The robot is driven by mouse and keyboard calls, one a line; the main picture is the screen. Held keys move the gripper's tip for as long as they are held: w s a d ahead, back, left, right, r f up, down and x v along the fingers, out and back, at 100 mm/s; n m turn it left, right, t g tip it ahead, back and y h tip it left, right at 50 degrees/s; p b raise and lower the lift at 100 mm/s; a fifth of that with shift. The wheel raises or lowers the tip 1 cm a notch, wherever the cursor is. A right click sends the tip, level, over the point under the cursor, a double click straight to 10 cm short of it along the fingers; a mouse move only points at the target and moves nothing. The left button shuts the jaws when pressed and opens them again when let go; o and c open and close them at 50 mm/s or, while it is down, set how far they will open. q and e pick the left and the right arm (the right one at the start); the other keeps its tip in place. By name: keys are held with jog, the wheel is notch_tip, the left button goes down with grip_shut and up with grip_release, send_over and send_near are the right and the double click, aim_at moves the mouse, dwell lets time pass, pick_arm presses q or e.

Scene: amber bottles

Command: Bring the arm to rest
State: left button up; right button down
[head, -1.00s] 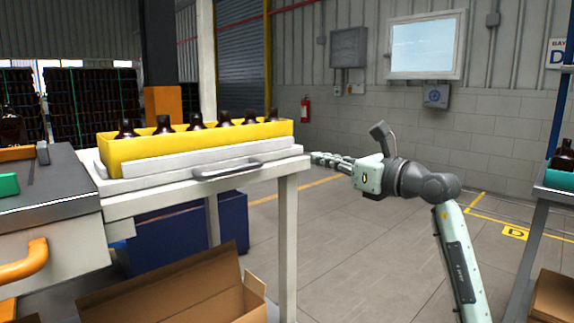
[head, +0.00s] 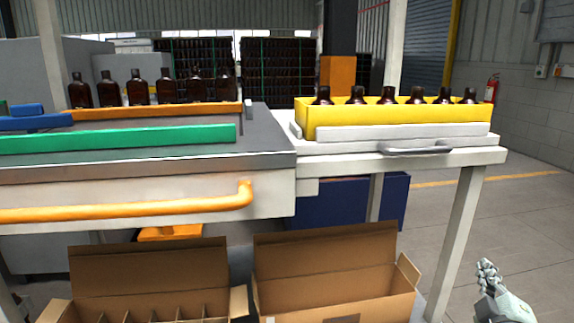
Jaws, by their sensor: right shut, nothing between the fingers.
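My right gripper (head: 487,272) shows at the lower right of the head view, pointing up, with its fingers together and nothing between them. It is over the floor, to the right of the white table's leg and apart from it. Only the gripper and a bit of my wrist show; the rest of that arm is out of frame. My left gripper is not in view.
A yellow crate (head: 400,118) of amber bottles stands on a white table (head: 470,158). Left is a conveyor (head: 270,140) with several amber bottles and an orange handrail (head: 130,212). Two open cardboard boxes (head: 335,290) sit below. Floor at right is clear.

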jog(key=s+a+f+m+g+y, duration=0.1)
jog(key=s+f+m+g, duration=0.1)
jog(key=f, duration=0.5)
jog(key=s+a+f+m+g, duration=0.1)
jog(key=s+a+f+g, duration=0.15)
jog(key=f, duration=0.35)
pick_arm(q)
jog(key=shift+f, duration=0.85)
pick_arm(e)
jog(key=s+a+f+m+g+y, duration=0.1)
jog(key=s+a+f+g+y, duration=0.1)
jog(key=s+a+f+g, duration=0.2)
jog(key=s+a+f+m+g+y, duration=0.1)
jog(key=s+a+f+g+y, duration=0.2)
jog(key=s+a+f, duration=0.6)
jog(key=s+f+g, duration=0.2)
jog(key=s+f, duration=0.2)
jog(key=f, duration=0.2)
jog(key=shift+s+a+m, duration=0.3)
jog(key=shift+a+m, duration=0.1)
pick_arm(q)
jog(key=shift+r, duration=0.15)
pick_arm(e)
jog(key=shift+f, duration=0.1)
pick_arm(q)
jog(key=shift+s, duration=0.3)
